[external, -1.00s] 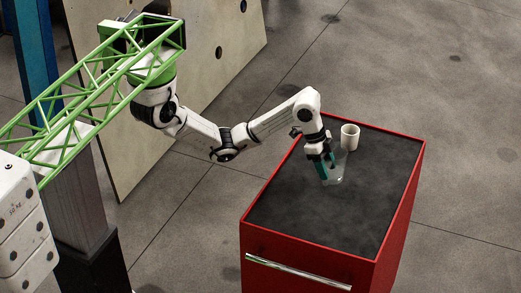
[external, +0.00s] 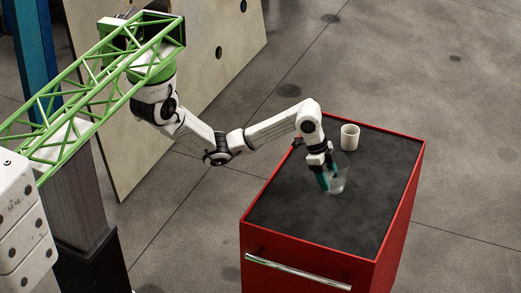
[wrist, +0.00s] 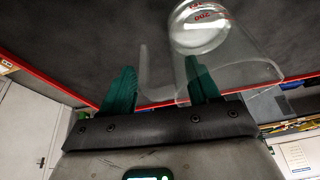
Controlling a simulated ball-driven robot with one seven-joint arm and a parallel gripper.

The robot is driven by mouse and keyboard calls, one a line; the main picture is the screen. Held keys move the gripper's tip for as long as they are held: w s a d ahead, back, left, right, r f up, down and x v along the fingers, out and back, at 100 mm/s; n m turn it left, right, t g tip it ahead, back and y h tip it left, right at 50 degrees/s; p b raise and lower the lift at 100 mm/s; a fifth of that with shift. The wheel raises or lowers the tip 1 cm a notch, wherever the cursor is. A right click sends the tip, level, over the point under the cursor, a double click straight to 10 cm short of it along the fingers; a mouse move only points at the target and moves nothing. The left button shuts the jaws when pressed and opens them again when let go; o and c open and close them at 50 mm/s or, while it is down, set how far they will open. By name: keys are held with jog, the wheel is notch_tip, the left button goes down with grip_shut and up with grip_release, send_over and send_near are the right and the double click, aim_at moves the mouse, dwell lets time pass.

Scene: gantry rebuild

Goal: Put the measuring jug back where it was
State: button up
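The measuring jug (external: 339,184) is clear, with red markings, at the black top of the red cabinet. In the wrist view the jug (wrist: 240,62) shows its round base at the top and its handle between my two teal fingers. My gripper (external: 326,181) is at the jug's left side in the external view. The right finger shows through the clear wall. I cannot tell whether the base touches the top.
A white cup (external: 350,137) stands behind the jug, near the back edge of the red cabinet (external: 310,262). The front and right of the black top are clear. A raised red rim surrounds it.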

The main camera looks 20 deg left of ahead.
jog(key=shift+o, duration=1.1)
jog(key=shift+r, duration=0.2)
jog(key=v, duration=1.2)
